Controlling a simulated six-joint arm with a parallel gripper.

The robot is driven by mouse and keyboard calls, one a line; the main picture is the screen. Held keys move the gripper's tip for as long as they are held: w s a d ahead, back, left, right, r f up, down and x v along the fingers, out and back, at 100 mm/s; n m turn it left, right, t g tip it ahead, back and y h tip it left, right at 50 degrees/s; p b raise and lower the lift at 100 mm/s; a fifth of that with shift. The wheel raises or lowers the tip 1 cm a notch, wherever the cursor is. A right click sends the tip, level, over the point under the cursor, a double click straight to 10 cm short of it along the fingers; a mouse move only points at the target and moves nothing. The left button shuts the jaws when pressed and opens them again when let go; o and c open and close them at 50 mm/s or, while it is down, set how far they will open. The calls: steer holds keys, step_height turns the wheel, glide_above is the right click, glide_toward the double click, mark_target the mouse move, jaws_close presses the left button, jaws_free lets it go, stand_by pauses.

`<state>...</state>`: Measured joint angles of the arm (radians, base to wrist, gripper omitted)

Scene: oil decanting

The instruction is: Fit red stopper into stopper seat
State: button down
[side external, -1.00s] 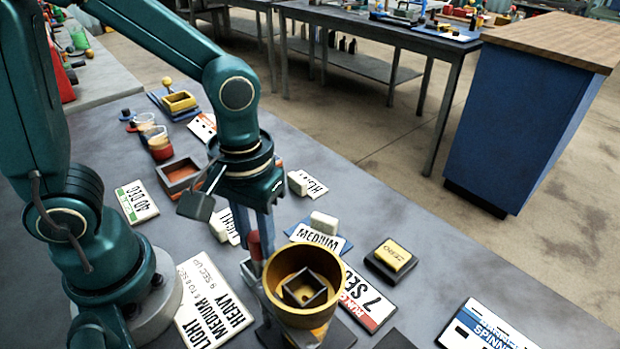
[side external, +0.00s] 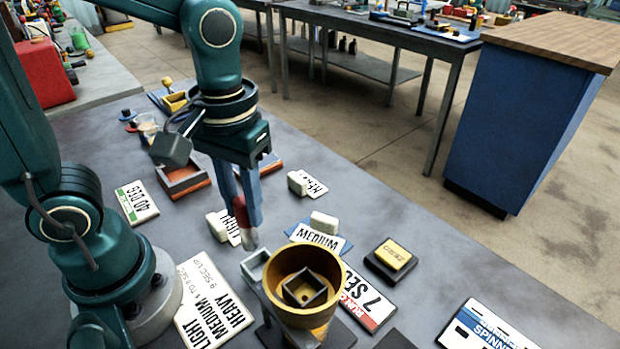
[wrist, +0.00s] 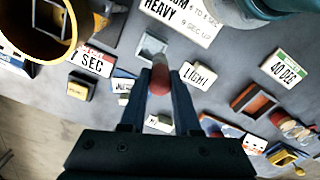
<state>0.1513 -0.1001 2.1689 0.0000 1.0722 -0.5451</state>
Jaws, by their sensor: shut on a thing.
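My gripper (side external: 243,218) is shut on the red stopper (side external: 240,212), which has a red upper part and a pale grey lower end. The stopper is held slightly tilted, above and just behind the stopper seat (side external: 256,266), a small grey square frame beside the brass bowl. In the wrist view the stopper (wrist: 160,78) sits between both fingertips, and the empty-looking seat (wrist: 151,47) lies just beyond its tip. The stopper appears apart from the seat.
The brass bowl (side external: 278,290) stands close to the seat on the right. Label plates and white blocks, including MEDIUM (side external: 318,237), lie around. An orange-grey tray (side external: 184,181) is behind the gripper. A yellow-topped block (side external: 391,256) sits to the right.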

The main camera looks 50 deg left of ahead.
steer(key=a+r, duration=0.6)
steer(key=a, duration=0.3)
steer(key=w+d+r+m, duration=0.3)
steer(key=d+r+m, duration=0.6)
steer(key=d+r, duration=0.1)
steer(key=shift+s+d+f, duration=0.65)
steer(key=shift+d+f, duration=1.2)
steer(key=shift+d, duration=0.2)
steer(key=shift+s+d+f, duration=0.65)
steer(key=shift+d+f, duration=1.15)
steer(key=shift+d, duration=0.25)
steer(key=shift+s+d+f, duration=0.65)
steer(key=shift+d+f, duration=1.2)
steer(key=shift+d, duration=0.2)
steer(key=shift+f, duration=0.15)
steer(key=c, duration=0.6)
jaws_free()
steer(key=shift+c, duration=0.2)
